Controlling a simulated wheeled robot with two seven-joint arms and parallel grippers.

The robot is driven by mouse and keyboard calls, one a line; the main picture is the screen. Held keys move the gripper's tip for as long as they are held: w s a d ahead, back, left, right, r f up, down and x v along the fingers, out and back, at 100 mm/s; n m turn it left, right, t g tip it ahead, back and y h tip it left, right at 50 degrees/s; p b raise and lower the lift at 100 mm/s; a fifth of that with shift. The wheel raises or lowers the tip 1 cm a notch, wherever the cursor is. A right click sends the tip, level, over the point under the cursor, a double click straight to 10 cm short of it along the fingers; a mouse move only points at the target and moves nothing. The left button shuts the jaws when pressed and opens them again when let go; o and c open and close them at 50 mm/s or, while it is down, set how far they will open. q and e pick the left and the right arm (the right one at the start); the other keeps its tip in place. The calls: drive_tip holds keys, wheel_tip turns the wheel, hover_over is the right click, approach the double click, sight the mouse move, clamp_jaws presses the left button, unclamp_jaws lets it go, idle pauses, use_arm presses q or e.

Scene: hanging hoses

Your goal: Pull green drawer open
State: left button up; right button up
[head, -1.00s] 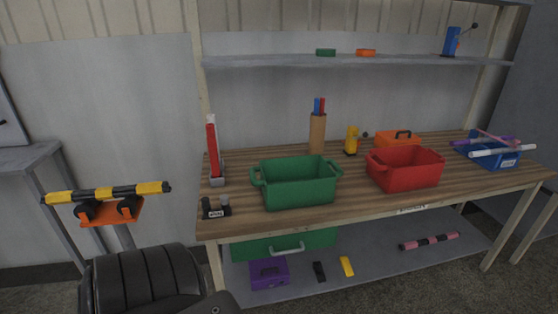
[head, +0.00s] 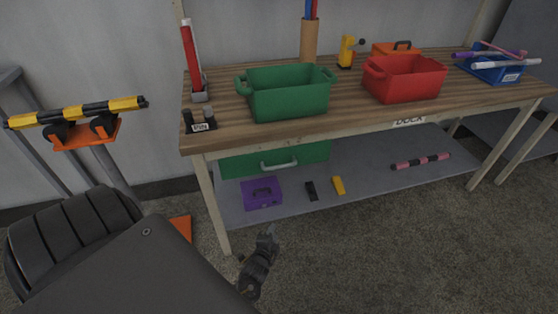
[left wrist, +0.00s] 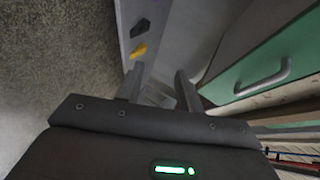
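The green drawer (head: 238,163) is under the worktop at the left end of the bench, with a pale bar handle (head: 279,165) on its front. It looks shut. In the left wrist view the drawer front (left wrist: 272,57) and its handle (left wrist: 263,84) are at the right. My left gripper (head: 266,240) is low in front of the bench, below and apart from the handle. In the left wrist view its two fingers (left wrist: 158,86) are spread with nothing between them. My right gripper is in neither view.
A purple box (head: 262,194), a black block (head: 311,190) and a yellow block (head: 339,185) lie on the lower shelf (head: 365,180). A bench leg (head: 211,205) stands left of my gripper. Green (head: 289,95) and red (head: 405,80) bins are on the worktop. The floor in front is clear.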

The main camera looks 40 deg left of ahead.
use_arm(q)
drive_tip(key=w+a+r+m+t+y+b, duration=0.1)
drive_tip(key=w+r+t+y+b, duration=0.15)
drive_tip(key=r, duration=0.55)
drive_tip(key=w+a+r+t+y+b, duration=0.1)
drive_tip(key=w+a+r+t+y, duration=0.15)
drive_tip(key=r, duration=0.55)
drive_tip(key=b+x, duration=0.1)
drive_tip(key=x, duration=0.9)
drive_tip(key=shift+f+m+g+b, duration=0.3)
drive_tip(key=shift+g, duration=0.1)
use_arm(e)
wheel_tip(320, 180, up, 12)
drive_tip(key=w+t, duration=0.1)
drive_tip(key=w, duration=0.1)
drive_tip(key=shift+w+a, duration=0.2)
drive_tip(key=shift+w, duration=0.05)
use_arm(q)
drive_tip(key=shift+w+a, duration=0.1)
clamp_jaws()
